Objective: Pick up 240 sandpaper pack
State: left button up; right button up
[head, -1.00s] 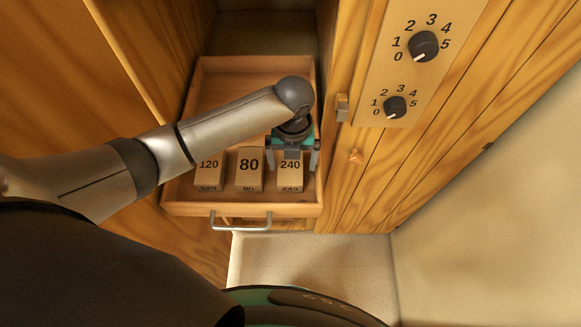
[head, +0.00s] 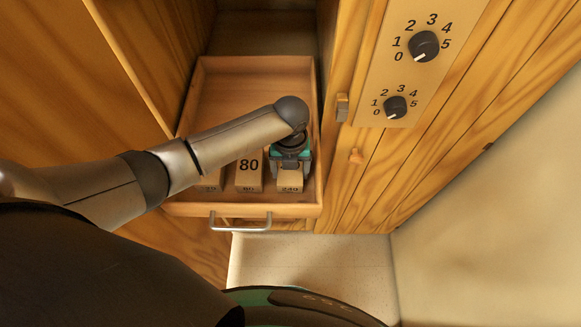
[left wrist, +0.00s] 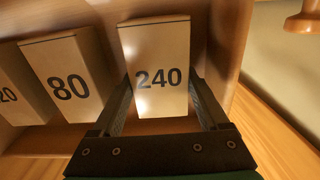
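The 240 sandpaper pack (head: 290,182) is a tan block at the right front of the open drawer. In the left wrist view the same pack (left wrist: 157,45) shows its large 240 label. My left gripper (head: 290,168) is over it from above, with one finger on each side. In the left wrist view both fingertips of the gripper (left wrist: 160,86) appear to press on the pack's sides. The pack seems to still sit in the drawer; its underside is hidden. My right gripper is not in view.
The 80 pack (head: 249,170) stands just left of the 240 pack, and the 120 pack (head: 211,182) is further left, partly behind my arm. The wooden drawer (head: 240,209) has a metal handle (head: 240,227). A panel with two knobs (head: 424,47) is at the right.

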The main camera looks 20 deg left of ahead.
pick_arm(q)
jog(key=c, duration=1)
jog(key=shift+r, duration=0.1)
